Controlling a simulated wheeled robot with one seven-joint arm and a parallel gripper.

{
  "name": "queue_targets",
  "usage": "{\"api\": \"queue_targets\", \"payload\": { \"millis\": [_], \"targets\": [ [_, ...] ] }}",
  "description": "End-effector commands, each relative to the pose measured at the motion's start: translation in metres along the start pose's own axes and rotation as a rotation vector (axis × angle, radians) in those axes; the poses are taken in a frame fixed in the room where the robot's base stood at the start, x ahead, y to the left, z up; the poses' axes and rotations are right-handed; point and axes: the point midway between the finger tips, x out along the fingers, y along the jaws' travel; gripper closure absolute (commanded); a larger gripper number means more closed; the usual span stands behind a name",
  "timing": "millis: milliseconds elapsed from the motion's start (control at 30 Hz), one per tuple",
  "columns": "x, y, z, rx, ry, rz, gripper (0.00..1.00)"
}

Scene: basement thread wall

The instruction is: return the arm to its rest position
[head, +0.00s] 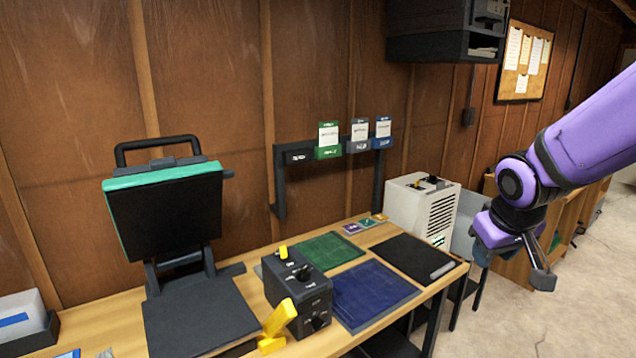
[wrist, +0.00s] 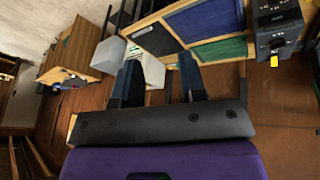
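My purple arm (head: 590,130) reaches in from the right edge in the head view. My gripper (head: 512,268) hangs at its end over the floor, right of the workbench (head: 448,285) and apart from it. In the wrist view my gripper (wrist: 160,85) shows two dark fingers with a clear gap between them. It is open and nothing is held.
A beige machine (head: 410,208) stands at the bench's right end, left of my gripper. A heat press (head: 165,220), a dark control box (head: 298,288) and coloured mats (head: 372,292) are on the bench. Wooden shelving (head: 515,265) stands behind my gripper. Floor (head: 560,325) at the right is clear.

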Motion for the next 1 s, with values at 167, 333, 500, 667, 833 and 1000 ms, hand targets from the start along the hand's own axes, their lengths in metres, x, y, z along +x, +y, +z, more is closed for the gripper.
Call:
{"api": "queue_targets", "payload": {
  "millis": [167, 333, 500, 667, 833, 1000],
  "targets": [
    [-0.052, 0.003, 0.022, 0.052, 0.019, 0.016, 0.62],
    [-0.095, 0.004, 0.049, 0.105, 0.034, 0.003, 0.62],
    [-0.132, 0.001, 0.080, 0.150, 0.053, -0.037, 0.62],
    [-0.154, -0.003, 0.105, 0.178, 0.064, -0.081, 0.62],
    [-0.165, -0.005, 0.118, 0.191, 0.069, -0.109, 0.62],
    [-0.166, -0.006, 0.121, 0.193, 0.069, -0.114, 0.62]
  ]
}}
